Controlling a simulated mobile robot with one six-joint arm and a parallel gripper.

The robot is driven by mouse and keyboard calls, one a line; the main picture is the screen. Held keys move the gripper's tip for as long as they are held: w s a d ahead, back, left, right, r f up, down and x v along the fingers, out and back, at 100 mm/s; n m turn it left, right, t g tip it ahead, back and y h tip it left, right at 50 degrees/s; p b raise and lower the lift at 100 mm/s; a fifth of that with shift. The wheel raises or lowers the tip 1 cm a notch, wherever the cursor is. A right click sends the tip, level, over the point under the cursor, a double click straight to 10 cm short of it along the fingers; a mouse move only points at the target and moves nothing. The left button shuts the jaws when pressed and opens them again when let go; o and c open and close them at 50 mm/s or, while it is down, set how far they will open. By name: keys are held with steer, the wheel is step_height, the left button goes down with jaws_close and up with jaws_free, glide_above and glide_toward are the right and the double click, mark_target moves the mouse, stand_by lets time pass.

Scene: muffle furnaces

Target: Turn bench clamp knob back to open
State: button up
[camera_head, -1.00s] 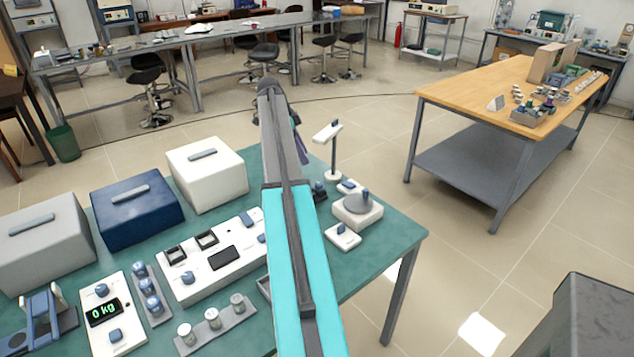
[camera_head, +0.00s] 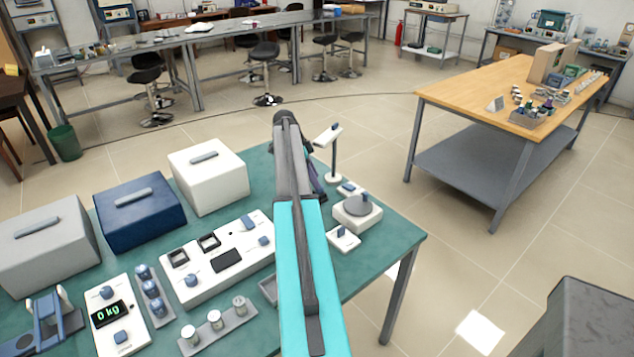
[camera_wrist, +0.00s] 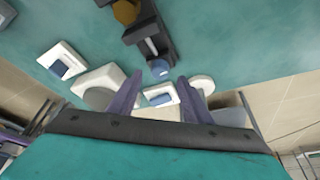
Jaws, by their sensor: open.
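The bench clamp (camera_wrist: 151,30) is a dark frame with a light screw shaft and a yellow-brown piece held at its far end. Its blue knob (camera_wrist: 159,68) is on the near end of the shaft. In the wrist view my gripper (camera_wrist: 160,78) has its two purple fingers apart, one on each side of the knob's line. The knob appears just beyond the fingertips, and nothing is held. I cannot tell whether a finger touches it. In the head view my arm hides the clamp; a purple part of my gripper (camera_head: 318,182) shows beside the arm.
A white device with a grey round top (camera_head: 357,212), a small white switch box (camera_head: 343,239) and a white lamp stand (camera_head: 333,150) are close to my gripper on the green bench (camera_head: 400,233). White, blue and grey furnaces stand on the left.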

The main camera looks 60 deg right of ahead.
steer(key=shift+p+x, duration=0.35)
steer(key=shift+x, duration=1.5)
steer(key=shift+c, duration=0.4)
steer(key=c, duration=1)
